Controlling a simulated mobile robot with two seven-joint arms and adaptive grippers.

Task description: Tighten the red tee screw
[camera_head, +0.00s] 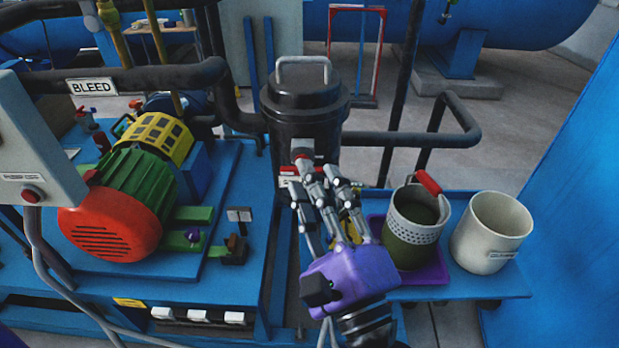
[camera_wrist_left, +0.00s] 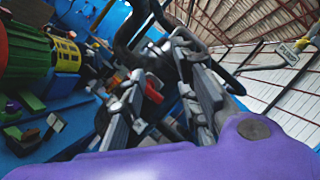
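My left gripper (camera_head: 318,172), with a purple palm and several grey jointed fingers, reaches up to the front of a black lidded canister (camera_head: 304,112). A small red part (camera_head: 289,170) on the canister's front, which looks like the red tee screw, sits beside the fingertips and is partly hidden by them. In the left wrist view, a red piece (camera_wrist_left: 152,92) shows in the gap between the spread fingers (camera_wrist_left: 155,75). The fingers look open. I cannot tell whether any finger touches the red part. My right gripper is in neither view.
A green and red motor (camera_head: 118,205) stands on a blue bench at left. A grey-green pot (camera_head: 410,238) with a red handle stands in a purple tray (camera_head: 437,272), beside a white bucket (camera_head: 490,235). A dark pipe (camera_head: 225,108) and railing (camera_head: 400,139) flank the canister.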

